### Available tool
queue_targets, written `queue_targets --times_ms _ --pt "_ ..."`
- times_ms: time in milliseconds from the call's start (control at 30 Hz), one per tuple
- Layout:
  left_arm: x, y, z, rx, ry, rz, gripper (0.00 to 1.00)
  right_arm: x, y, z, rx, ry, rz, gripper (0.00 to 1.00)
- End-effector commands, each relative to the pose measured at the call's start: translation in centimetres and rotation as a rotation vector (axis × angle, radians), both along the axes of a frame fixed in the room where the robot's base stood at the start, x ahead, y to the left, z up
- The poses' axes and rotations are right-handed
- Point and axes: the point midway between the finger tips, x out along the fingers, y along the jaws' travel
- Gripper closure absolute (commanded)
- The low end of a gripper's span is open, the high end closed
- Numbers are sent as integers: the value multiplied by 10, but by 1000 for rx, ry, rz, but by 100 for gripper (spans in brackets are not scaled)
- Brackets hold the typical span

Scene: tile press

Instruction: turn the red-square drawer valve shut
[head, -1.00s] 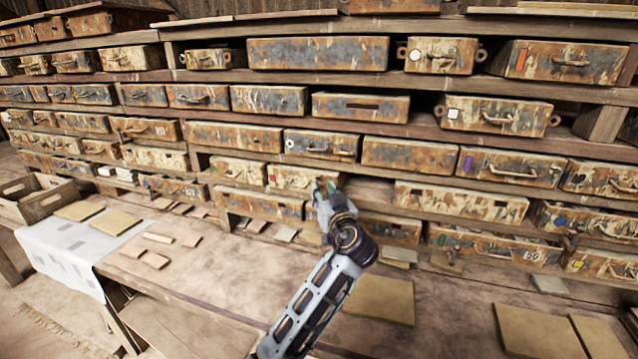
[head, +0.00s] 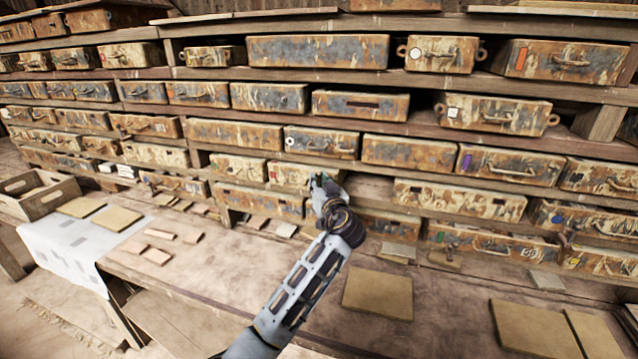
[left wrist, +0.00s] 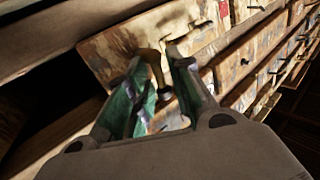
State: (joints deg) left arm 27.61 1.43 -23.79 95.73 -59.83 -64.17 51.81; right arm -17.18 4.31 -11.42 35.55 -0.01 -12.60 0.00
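The drawer with a small red mark (head: 291,174) at its left end sits in the middle of the lower rows in the head view. My left gripper (head: 322,184) is in front of its right part and hides much of its handle. In the left wrist view, the two green-padded fingers of my left gripper (left wrist: 160,95) are spread apart. A dark handle or valve part (left wrist: 157,68) shows between them on a worn drawer front (left wrist: 115,52). I cannot tell whether a finger touches it. My right gripper is in neither view.
Several rows of rusty drawers surround the marked one, including a white-ring drawer (head: 321,144) just above. The bench (head: 250,262) below carries flat tiles, such as a large tile (head: 378,294). A wooden crate (head: 38,194) stands at the left.

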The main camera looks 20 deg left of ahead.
Motion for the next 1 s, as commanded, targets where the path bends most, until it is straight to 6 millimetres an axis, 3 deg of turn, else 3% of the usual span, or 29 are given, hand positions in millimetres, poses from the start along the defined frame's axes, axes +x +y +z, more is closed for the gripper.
queue_targets --times_ms 133,567,1000 --pt "0 0 0 0 0 0 100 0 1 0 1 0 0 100" --pt "0 -1 -1 17 -1 -1 100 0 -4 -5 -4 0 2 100" --pt "0 -4 -5 137 -7 -1 100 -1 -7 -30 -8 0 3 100"
